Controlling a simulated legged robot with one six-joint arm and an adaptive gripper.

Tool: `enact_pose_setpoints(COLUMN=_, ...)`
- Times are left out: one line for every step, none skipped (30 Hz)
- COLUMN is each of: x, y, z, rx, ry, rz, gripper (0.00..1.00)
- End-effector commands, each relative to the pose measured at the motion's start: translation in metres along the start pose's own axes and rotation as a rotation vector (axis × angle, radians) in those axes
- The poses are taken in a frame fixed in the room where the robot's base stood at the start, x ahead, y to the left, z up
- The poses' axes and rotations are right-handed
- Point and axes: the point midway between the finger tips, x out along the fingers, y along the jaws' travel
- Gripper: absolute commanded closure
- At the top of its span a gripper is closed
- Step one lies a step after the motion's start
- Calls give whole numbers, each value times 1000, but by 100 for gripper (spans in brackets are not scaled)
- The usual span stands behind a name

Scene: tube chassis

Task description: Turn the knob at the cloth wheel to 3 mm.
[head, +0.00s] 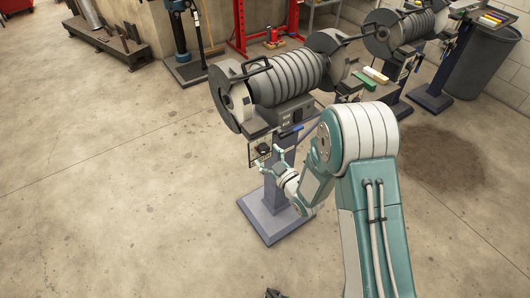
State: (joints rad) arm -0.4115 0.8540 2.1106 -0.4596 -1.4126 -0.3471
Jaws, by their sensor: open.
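A grey pedestal machine (290,78) stands in the middle of the head view, with a guarded wheel at each end. Its left wheel (241,103) has a pale face; I cannot tell for sure that this is the cloth wheel. A dark round knob (263,148) sits on a small plate below the machine's left part. Its scale and setting are too small to read. My gripper (268,156) is open, its two fingers spread on either side of the knob's lower front. I cannot tell whether they touch it.
A blue-grey pedestal and base plate (270,218) stand below the machine. A second similar machine (405,32) and a grey bin (480,62) are at the right back. A red frame (240,28) and a blue column machine (182,32) stand behind. The floor at left is clear.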

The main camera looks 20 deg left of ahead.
Motion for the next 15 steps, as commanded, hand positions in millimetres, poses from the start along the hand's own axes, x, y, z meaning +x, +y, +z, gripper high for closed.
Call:
enact_pose_setpoints(x=5, y=0, z=0, rx=0, ry=1, rz=0, gripper=13)
enact_pose_setpoints(x=7, y=0, z=0, rx=1, ry=1, rz=0, gripper=13)
enact_pose_setpoints(x=10, y=1, z=0, rx=1, ry=1, rz=1, gripper=13)
enact_pose_setpoints(x=11, y=1, z=0, rx=1, ry=2, rz=1, gripper=13)
enact_pose_setpoints(x=12, y=1, z=0, rx=1, ry=2, rz=1, gripper=13)
enact_pose_setpoints(x=13, y=2, z=0, rx=1, ry=2, rz=1, gripper=13)
enact_pose_setpoints(x=13, y=1, z=0, rx=1, ry=1, rz=1, gripper=13)
enact_pose_setpoints(x=13, y=1, z=0, rx=1, ry=1, rz=1, gripper=13)
enact_pose_setpoints(x=13, y=1, z=0, rx=1, ry=1, rz=1, gripper=13)
enact_pose_setpoints(x=13, y=1, z=0, rx=1, ry=0, rz=1, gripper=13)
enact_pose_setpoints(x=14, y=1, z=0, rx=1, ry=0, rz=1, gripper=13)
enact_pose_setpoints(x=14, y=0, z=0, rx=0, ry=0, rz=0, gripper=13)
enact_pose_setpoints(x=14, y=0, z=0, rx=0, ry=0, rz=0, gripper=18)
enact_pose_setpoints(x=14, y=0, z=0, rx=0, ry=-1, rz=0, gripper=31)
enact_pose_setpoints(x=14, y=0, z=0, rx=0, ry=-1, rz=0, gripper=49)
